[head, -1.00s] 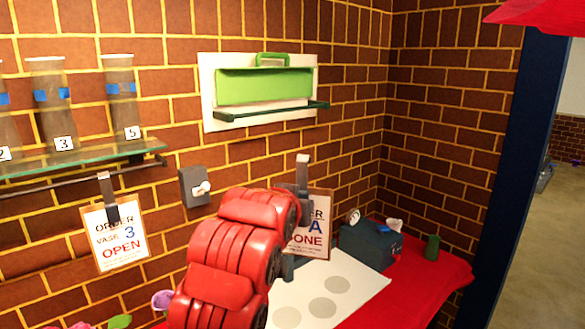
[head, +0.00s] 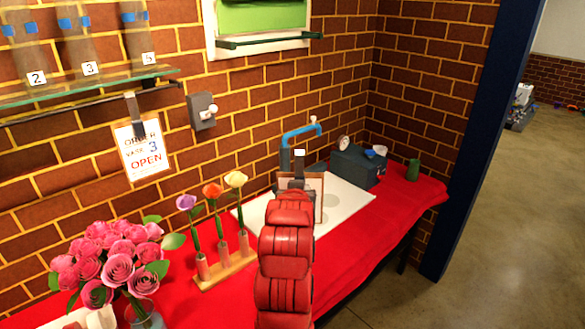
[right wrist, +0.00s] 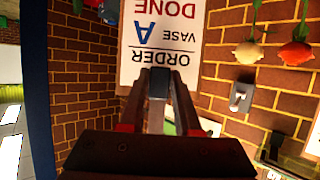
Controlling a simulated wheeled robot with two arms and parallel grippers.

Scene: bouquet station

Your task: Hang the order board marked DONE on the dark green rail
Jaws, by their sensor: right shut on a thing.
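The order board marked DONE (right wrist: 160,40) hangs from my right gripper; its text reads VASE A, upside down in the right wrist view. In the head view the board (head: 318,188) is mostly behind my red arm. My right gripper (right wrist: 160,88) is shut on the grey hanger at the board's top edge; it also shows in the head view (head: 297,182). The dark green rail (head: 262,41) is on the wall, under a bright green panel, above and left of the board. The rail is bare. My left gripper is not in view.
An OPEN board (head: 143,150) hangs left on the bar under a glass shelf (head: 90,86). A switch box (head: 202,110) is on the wall. Flowers in a wooden stand (head: 224,270), a pink bouquet (head: 112,262), a blue pipe (head: 290,138) and a toolbox (head: 357,165) are on the red table.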

